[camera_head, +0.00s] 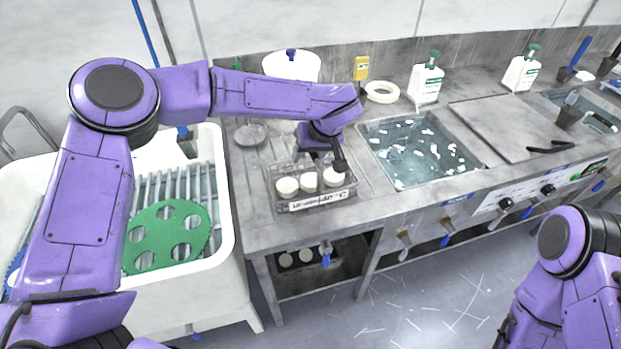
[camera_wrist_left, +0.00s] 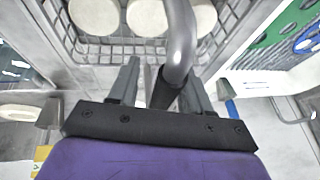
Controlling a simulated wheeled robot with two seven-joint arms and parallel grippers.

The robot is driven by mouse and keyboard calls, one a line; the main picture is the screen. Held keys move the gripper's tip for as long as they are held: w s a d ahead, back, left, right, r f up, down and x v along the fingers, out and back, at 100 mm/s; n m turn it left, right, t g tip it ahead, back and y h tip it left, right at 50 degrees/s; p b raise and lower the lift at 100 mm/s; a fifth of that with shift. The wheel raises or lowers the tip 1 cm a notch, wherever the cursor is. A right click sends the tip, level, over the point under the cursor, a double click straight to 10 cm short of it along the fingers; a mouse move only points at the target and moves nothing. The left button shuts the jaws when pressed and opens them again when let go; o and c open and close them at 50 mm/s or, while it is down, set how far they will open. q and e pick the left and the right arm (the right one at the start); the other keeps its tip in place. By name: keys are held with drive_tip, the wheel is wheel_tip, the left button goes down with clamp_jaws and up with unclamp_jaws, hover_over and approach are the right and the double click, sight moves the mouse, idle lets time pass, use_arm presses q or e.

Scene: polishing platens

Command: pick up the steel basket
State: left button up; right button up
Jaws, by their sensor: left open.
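The steel basket (camera_head: 318,202) stands on the steel counter left of the water bath, with round cream discs in it and a label on its front. In the left wrist view its wire mesh (camera_wrist_left: 220,45) and discs show at the top, and a thick grey curved handle (camera_wrist_left: 181,45) rises toward me. My left gripper (camera_head: 338,162) is over the basket, pointing down. In the left wrist view the left gripper (camera_wrist_left: 160,82) is open, its fingers either side of the handle's dark lower part. Contact cannot be told. My right arm shows at lower right; its gripper is out of view.
A water bath (camera_head: 418,150) with floating white pieces lies right of the basket. A white pot (camera_head: 291,66), yellow device (camera_head: 361,68), tape ring (camera_head: 381,92) and pump bottle (camera_head: 426,83) stand behind. A white tub with a green perforated disc (camera_head: 168,236) is at left.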

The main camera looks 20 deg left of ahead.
use_arm(q)
clamp_jaws()
idle(1.5)
